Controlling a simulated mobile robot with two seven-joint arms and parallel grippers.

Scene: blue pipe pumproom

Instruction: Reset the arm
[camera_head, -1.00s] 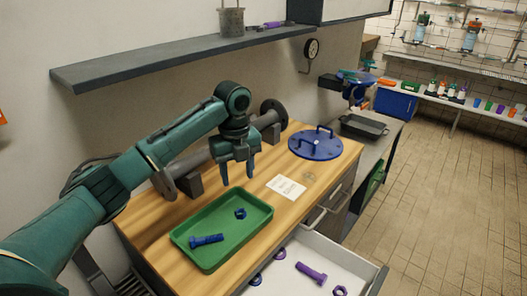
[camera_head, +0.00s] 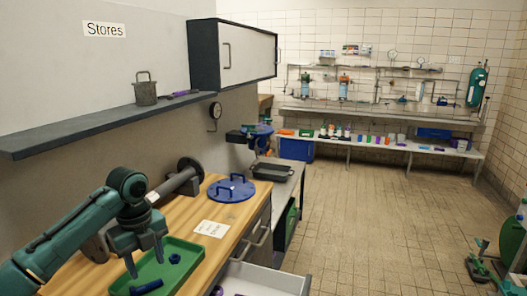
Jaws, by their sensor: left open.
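My left arm comes in from the left edge, and its left gripper (camera_head: 145,260) points down with its fingers apart and nothing between them. It is over or in front of the green tray (camera_head: 182,262) on the wooden workbench; the exact height is hard to tell. In the tray lie a dark blue bolt (camera_head: 147,287) and a blue nut (camera_head: 174,258). My right gripper does not show.
A blue lid with handles (camera_head: 231,190) and a white paper (camera_head: 211,228) lie on the workbench (camera_head: 190,212). An open drawer (camera_head: 270,276) juts out at the front. A shelf (camera_head: 100,128) hangs above. The tiled floor at right is mostly clear.

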